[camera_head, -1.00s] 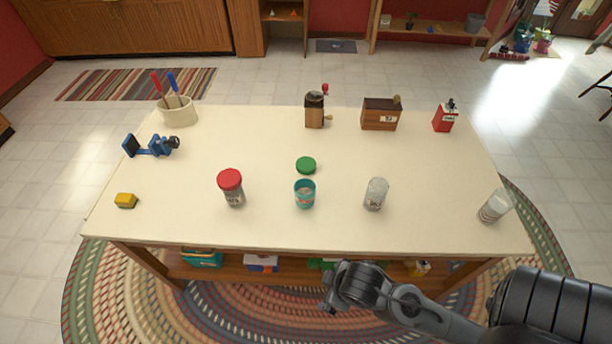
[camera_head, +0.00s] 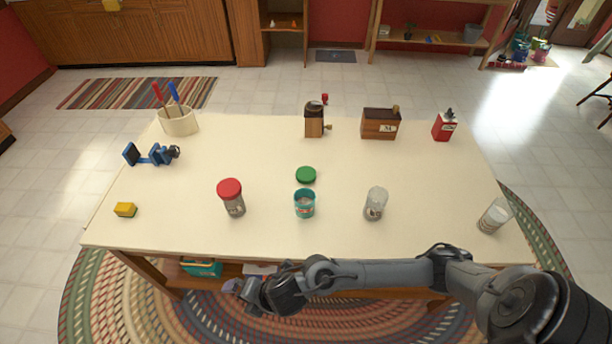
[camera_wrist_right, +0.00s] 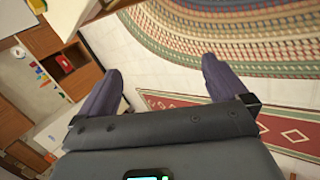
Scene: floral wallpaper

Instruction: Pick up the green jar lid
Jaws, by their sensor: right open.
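The green jar lid (camera_head: 306,174) lies flat on the cream table, just behind an open teal-rimmed jar (camera_head: 304,204). My right gripper (camera_head: 240,292) is in front of the table, near its front edge and over the rug, well away from the lid. In the right wrist view its two fingers (camera_wrist_right: 158,82) are spread apart with nothing between them. My left gripper does not show in the head view.
On the table (camera_head: 250,165) stand a red-lidded jar (camera_head: 232,198), a clear jar (camera_head: 375,204) and a glass (camera_head: 494,215). A grinder (camera_head: 314,120), a wooden box (camera_head: 380,124) and a utensil crock (camera_head: 178,121) are at the back. Table around the lid is clear.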

